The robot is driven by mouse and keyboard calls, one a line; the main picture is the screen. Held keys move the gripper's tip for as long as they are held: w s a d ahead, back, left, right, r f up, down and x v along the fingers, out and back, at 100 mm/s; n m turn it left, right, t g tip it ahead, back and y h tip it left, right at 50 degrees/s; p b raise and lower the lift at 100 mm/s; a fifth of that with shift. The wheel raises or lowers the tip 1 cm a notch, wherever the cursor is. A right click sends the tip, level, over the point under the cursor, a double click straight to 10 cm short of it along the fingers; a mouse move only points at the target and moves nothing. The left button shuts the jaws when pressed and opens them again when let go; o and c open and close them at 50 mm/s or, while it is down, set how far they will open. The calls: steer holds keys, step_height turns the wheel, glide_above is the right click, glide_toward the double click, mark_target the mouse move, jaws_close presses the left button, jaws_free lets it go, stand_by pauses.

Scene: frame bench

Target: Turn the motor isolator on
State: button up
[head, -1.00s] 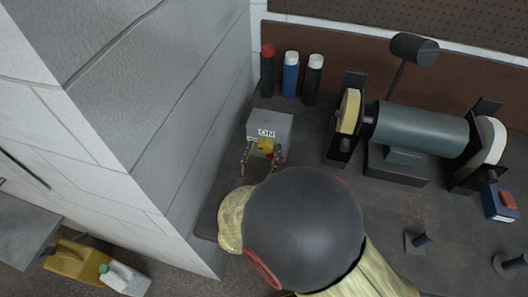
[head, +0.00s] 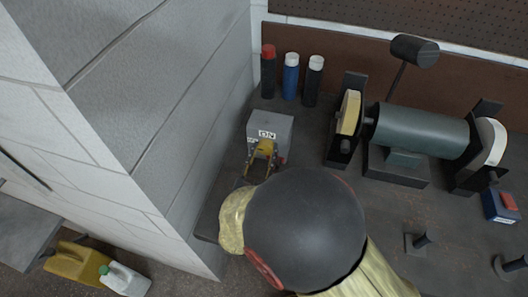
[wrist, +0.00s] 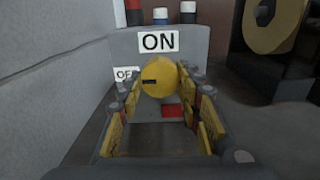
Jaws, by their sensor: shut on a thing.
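The motor isolator (head: 270,124) is a grey box on the bench against the wall; it also fills the middle of the wrist view (wrist: 190,45). Its yellow round knob (wrist: 160,76) has a dark mark on its left side, toward the OFF label (wrist: 125,74). The ON label (wrist: 158,41) is above the knob. My gripper (wrist: 156,84) is shut on the knob, with one finger at each side; in the head view the fingers (head: 262,154) partly cover it.
A bench grinder (head: 420,130) stands to the right, its near wheel (head: 349,112) close to the isolator. Several capped cans (head: 290,76) stand behind the isolator. The block wall (head: 170,110) is close on the left. A small red patch (wrist: 172,111) shows below the knob.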

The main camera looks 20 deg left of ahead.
steer(key=shift+c, duration=0.5)
steer(key=m+b, duration=0.4)
steer(key=shift+a+f+m, duration=0.1)
steer(key=shift+f+m, duration=0.05)
steer(key=shift+m, duration=0.25)
steer(key=m+b, duration=0.5)
steer(key=shift+m, duration=0.3)
steer(key=m+b, duration=0.2)
steer(key=m, duration=0.1)
steer(key=shift+r+m, duration=0.2)
steer(key=shift+m, duration=2)
steer(key=o, duration=1.2)
steer(key=shift+c, duration=0.2)
